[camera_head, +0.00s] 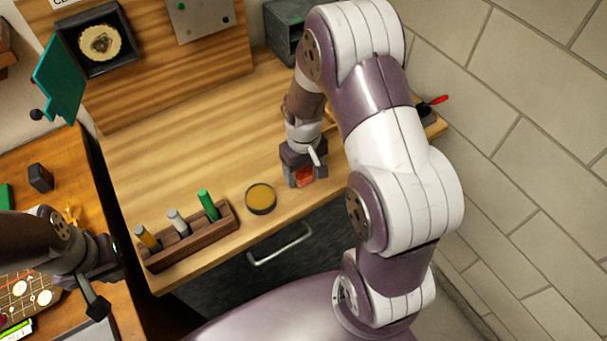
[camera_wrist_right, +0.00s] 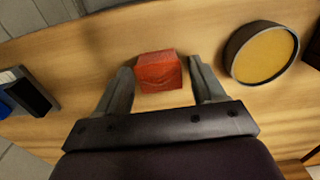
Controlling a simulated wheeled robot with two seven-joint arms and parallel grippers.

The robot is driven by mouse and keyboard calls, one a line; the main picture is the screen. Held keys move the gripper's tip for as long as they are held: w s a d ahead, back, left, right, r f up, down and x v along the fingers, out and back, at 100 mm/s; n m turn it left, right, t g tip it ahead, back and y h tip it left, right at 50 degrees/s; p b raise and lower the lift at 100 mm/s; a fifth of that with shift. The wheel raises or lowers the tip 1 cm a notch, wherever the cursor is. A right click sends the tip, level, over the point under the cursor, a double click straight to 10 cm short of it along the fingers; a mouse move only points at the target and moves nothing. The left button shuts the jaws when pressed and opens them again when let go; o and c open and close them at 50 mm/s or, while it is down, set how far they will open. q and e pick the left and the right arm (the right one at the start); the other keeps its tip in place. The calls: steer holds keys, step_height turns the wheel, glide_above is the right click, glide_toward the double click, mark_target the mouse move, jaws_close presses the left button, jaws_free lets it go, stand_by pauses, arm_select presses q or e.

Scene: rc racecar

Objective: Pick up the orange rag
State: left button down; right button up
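The orange rag (camera_head: 304,176) shows as a small orange-red block on the wooden worktop near its front edge. In the right wrist view the rag (camera_wrist_right: 158,71) lies between and slightly beyond the fingertips. My right gripper (camera_head: 303,172) is over the rag, pointing down. In its wrist view the right gripper (camera_wrist_right: 160,80) is open, with a finger on each side of the rag and a visible gap at the left finger. My left gripper (camera_head: 105,285) is at the lower left, away from the rag; its fingers are not clear.
A round tin with a yellow-brown top (camera_head: 261,198) stands left of the rag, close to the right gripper. A wooden rack (camera_head: 190,238) holds three markers further left. A grey box (camera_head: 285,28) stands at the back. A drawer handle (camera_head: 280,245) projects below the worktop.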

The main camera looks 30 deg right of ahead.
mark_target(304, 173)
steer(key=shift+w+f, duration=0.1)
steer(key=shift+w, duration=0.15)
steer(key=c, duration=0.7)
steer(key=shift+s, duration=0.15)
steer(key=shift+r, duration=0.3)
step_height(304, 173, up, 4)
steer(key=shift+f+b, duration=0.1)
steer(key=shift+b, duration=0.2)
steer(key=s+r, duration=0.2)
steer(key=s, duration=0.1)
steer(key=s+r, duration=0.2)
steer(key=s, duration=0.2)
steer(key=s+r, duration=0.2)
steer(key=s, duration=0.2)
steer(key=shift+s+a+r+b, duration=0.1)
steer(key=shift+s+r+b, duration=0.15)
steer(key=shift+r+b, duration=0.1)
